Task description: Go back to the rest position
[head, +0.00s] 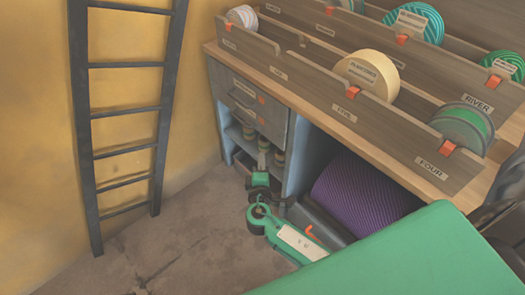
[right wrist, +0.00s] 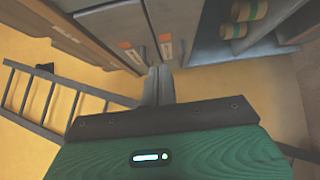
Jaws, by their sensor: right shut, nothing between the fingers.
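My right gripper (head: 262,163) is low in front of the cabinet's open shelves in the head view, small and partly merged with the things behind it. In the right wrist view its two grey fingers (right wrist: 158,86) are together with nothing between them. My left gripper is not in view.
The wooden bench (head: 290,82) has racks holding several discs, including a cream disc (head: 372,74). Below are drawers (head: 246,100) and a purple ribbed roll (head: 362,195). A dark ladder (head: 82,130) leans on the yellow wall. The floor (head: 195,240) between ladder and bench is clear.

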